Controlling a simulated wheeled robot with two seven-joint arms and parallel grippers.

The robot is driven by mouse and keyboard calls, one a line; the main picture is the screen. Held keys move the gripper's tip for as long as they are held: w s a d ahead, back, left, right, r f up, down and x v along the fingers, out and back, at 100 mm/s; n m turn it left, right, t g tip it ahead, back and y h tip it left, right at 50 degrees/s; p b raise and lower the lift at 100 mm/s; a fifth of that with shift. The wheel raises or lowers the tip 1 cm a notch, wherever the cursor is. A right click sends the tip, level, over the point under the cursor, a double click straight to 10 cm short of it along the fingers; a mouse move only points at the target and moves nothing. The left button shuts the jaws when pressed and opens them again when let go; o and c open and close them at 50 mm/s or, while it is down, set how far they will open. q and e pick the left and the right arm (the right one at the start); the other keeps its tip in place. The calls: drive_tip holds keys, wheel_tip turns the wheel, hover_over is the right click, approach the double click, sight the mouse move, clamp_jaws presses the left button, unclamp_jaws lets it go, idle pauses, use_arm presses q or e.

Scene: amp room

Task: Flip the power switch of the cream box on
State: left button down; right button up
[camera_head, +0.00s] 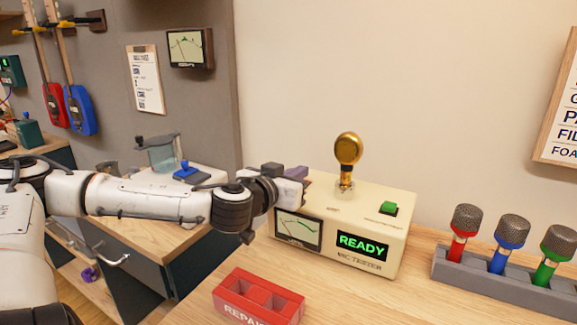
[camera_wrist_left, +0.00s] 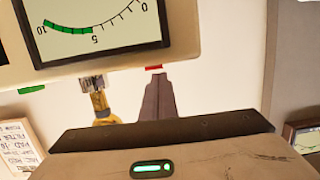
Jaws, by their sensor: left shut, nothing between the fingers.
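The cream box (camera_head: 340,258), a mic tester, stands on the wooden bench. Its display (camera_head: 362,246) is lit with "READY", and a dial meter (camera_head: 298,230) is on its front. The meter also shows upside down in the left wrist view (camera_wrist_left: 95,22). My left gripper (camera_head: 296,176) is shut and empty at the box's top left edge. In the left wrist view, its fingers (camera_wrist_left: 159,98) point at a small red part (camera_wrist_left: 153,68) on the box's top edge, likely the switch. I cannot tell whether they touch. My right gripper is out of view.
A gold microphone (camera_head: 347,150) stands upright in the box's top, with a green button (camera_head: 388,208) to its right. A red "REPAIR" tray (camera_head: 258,298) is in front. A grey rack (camera_head: 497,277) holds red, blue and green microphones at right. Bench between is clear.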

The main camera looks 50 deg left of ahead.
use_arm(q)
wheel_tip(320, 180, up, 4)
drive_tip(key=shift+w+f+p, duration=0.1)
drive_tip(key=shift+f+p, duration=0.05)
drive_tip(key=shift+p, duration=1)
drive_tip(key=r+p+v, duration=0.1)
drive_tip(key=p+v, duration=0.3)
drive_tip(key=v, duration=0.5)
drive_tip(key=shift+s, duration=0.2)
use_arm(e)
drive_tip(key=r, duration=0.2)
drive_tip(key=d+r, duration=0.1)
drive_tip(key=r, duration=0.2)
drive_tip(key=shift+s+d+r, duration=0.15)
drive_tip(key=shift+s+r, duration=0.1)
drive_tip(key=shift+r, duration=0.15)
